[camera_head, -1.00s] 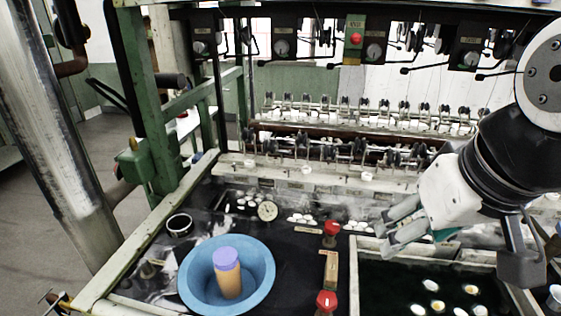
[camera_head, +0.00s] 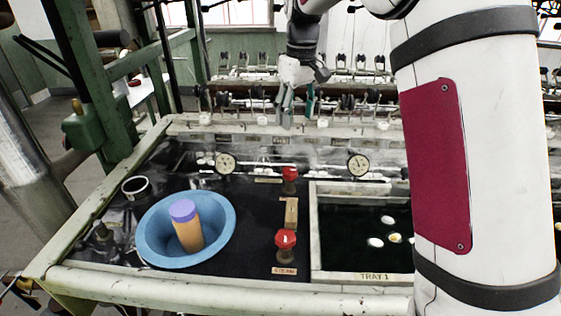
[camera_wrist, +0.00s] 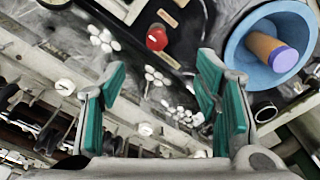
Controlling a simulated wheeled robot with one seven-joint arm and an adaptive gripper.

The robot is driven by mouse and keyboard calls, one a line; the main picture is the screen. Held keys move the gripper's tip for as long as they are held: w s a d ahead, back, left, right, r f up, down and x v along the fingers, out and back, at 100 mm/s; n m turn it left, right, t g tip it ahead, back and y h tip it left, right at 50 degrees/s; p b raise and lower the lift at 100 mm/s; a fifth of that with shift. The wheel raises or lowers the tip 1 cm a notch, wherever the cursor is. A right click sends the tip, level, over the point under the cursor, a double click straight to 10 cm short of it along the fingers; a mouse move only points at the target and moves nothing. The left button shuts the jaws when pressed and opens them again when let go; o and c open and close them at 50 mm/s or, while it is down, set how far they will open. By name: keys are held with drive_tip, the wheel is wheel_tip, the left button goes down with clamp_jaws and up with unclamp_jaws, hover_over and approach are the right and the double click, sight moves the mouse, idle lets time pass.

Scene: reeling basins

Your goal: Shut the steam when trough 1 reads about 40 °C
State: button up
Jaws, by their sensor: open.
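A red knob (camera_head: 285,240) stands on the dark deck above a plate that seems to read STEAM. A second red knob (camera_head: 290,174) stands farther back; one red knob (camera_wrist: 157,38) shows in the wrist view, between and beyond my fingers. A round dial (camera_head: 358,163) sits behind the dark water trough (camera_head: 316,235), and another dial (camera_head: 225,163) is farther left. Both are too small to read. My gripper (camera_head: 297,115) is open and empty, pointing down above the back ledge, behind both knobs and touching neither.
A blue basin (camera_head: 160,250) holding an orange cylinder with a purple top (camera_head: 186,222) stands left of the knobs. Pale cocoons (camera_head: 376,242) float in the trough. Reeling spools (camera_head: 350,103) line the back. My white arm covers the right side.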

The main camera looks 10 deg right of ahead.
approach(290, 170)
drive_tip(key=shift+n+g, duration=0.3)
drive_tip(key=shift+n, duration=0.1)
drive_tip(key=f, duration=0.8)
drive_tip(key=shift+w+a+f, duration=0.1)
drive_tip(key=shift+w+f, duration=0.15)
drive_tip(key=shift+f, duration=0.1)
drive_tip(key=c, duration=1.1)
